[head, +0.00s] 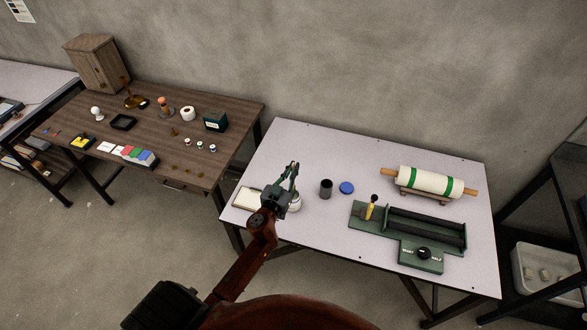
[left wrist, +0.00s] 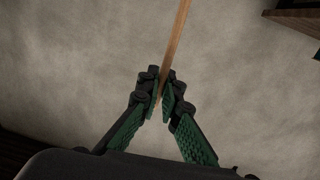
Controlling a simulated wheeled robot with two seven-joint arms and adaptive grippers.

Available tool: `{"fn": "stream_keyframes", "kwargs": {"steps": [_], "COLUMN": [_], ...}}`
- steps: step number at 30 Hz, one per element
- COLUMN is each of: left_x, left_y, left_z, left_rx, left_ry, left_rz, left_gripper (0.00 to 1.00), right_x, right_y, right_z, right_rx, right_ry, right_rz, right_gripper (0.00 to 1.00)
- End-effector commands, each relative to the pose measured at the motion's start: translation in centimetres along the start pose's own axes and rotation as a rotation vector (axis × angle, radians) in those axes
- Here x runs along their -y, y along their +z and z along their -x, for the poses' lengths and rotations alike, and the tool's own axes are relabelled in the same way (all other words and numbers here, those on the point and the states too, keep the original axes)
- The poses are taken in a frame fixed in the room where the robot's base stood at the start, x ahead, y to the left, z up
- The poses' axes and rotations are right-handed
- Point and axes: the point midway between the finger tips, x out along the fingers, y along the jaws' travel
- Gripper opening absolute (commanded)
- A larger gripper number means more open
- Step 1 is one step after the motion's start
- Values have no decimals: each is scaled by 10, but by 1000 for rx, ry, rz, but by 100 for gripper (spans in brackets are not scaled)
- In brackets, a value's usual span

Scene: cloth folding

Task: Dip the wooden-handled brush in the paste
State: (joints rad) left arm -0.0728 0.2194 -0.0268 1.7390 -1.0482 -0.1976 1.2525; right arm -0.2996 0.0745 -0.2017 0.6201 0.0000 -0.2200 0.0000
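In the left wrist view my left gripper (left wrist: 166,97) is shut on a slim wooden handle (left wrist: 180,38), which runs up out of the picture; I take it to be the brush's. In the head view my left gripper (head: 293,172) is over the left part of the pale table. The brush cannot be made out clearly there, and its bristles are not visible. A white jar (head: 296,203), likely the paste jar, stands beside and partly behind the gripper. Its inside is hidden. My right gripper is in neither view.
A dark cup (head: 326,188) and a blue lid (head: 346,187) are right of the jar. A cream tray (head: 246,199) lies left. A green fixture (head: 423,247) and a white roller with green bands (head: 429,181) take up the right side. The table's back middle is clear.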

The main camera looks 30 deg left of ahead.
Motion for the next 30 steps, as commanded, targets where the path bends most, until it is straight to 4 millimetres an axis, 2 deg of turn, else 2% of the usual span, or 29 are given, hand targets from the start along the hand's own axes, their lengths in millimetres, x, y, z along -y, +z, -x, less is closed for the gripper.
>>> {"fn": "stream_keyframes", "kwargs": {"steps": [13, 30], "left_x": [0, 0], "left_y": [-1, 4], "left_z": [0, 0], "left_rx": [0, 0], "left_ry": [0, 0], "left_rz": [0, 1], "left_gripper": [0, 0], "right_x": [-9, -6], "right_y": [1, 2], "right_z": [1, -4], "right_rx": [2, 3], "right_ry": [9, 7], "right_rz": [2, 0], "right_gripper": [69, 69]}}
